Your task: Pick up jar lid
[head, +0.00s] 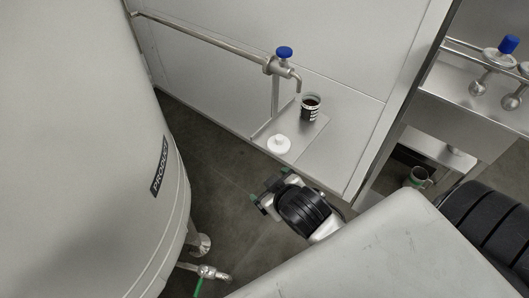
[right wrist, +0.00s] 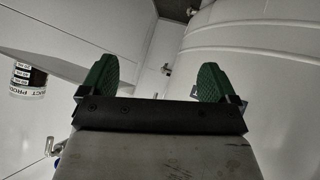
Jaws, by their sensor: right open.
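A white jar lid (head: 279,144) with a small raised knob lies on a metal shelf (head: 300,146), near its front left edge. An open jar (head: 311,107) with dark contents and a black and white label stands behind it to the right. The jar also shows at the left of the right wrist view (right wrist: 28,80). My right gripper (head: 267,185) is in front of the shelf, below the lid in the head view and apart from it. In the right wrist view its green fingers (right wrist: 157,77) are spread and empty. I cannot make out the lid there. My left gripper is not in view.
A tap with a blue handle (head: 284,52) rises behind the lid, its spout near the jar. A large tank (head: 80,150) fills the left. A hose fitting (head: 207,272) sticks out low beside it. Dark floor (head: 215,160) is open between tank and shelf.

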